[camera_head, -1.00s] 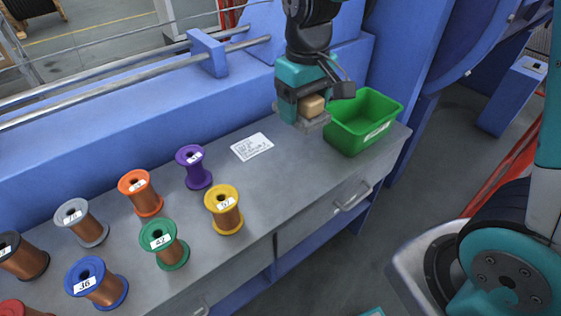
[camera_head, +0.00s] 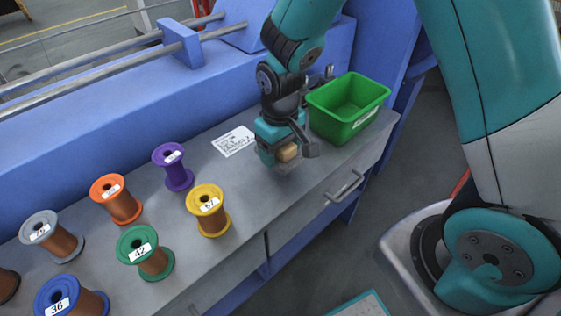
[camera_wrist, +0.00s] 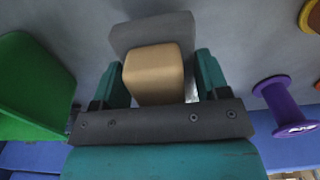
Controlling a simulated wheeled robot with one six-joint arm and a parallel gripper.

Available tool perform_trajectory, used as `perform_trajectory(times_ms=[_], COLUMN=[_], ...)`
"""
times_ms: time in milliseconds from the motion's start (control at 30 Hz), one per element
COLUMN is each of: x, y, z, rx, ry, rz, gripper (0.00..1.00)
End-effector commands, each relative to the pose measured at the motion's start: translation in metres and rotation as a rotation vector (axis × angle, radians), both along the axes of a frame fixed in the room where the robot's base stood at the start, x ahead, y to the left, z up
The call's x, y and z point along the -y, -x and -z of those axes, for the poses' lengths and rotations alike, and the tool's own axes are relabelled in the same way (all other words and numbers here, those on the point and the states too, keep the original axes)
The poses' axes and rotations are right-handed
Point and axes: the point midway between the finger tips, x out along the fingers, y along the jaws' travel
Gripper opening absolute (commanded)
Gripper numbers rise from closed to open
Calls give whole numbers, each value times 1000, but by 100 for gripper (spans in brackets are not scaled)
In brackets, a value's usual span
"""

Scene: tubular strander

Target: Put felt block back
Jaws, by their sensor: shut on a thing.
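The felt block (camera_head: 288,153) shows a tan body in the head view. In the wrist view its tan body (camera_wrist: 153,75) has a wider grey slab at its far end. My gripper (camera_head: 283,155) is shut on the tan body, with one teal finger on each side of it. The block is low over the grey bench top, left of the green bin. I cannot tell whether its grey slab touches the bench, since it blends with the grey surface.
The green bin (camera_head: 347,112) stands close on the right. A white printed label (camera_head: 234,141) lies to the left. Several copper wire spools, including purple (camera_head: 173,167) and yellow (camera_head: 208,211), stand further left. A drawer handle (camera_head: 344,187) sticks out at the bench front.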

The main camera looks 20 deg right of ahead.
Motion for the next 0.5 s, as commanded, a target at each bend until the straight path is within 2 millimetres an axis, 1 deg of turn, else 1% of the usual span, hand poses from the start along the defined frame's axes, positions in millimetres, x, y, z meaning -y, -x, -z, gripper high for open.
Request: perform_trajectory(times_ms=[100,200,300,500], x=[1,1,1,1], y=[1,1,0,0], z=[21,35,40,39], rx=[-6,-4,-2,-1], ry=[2,1,1,0], rz=[1,2,2,2], gripper=[46,46,46,46])
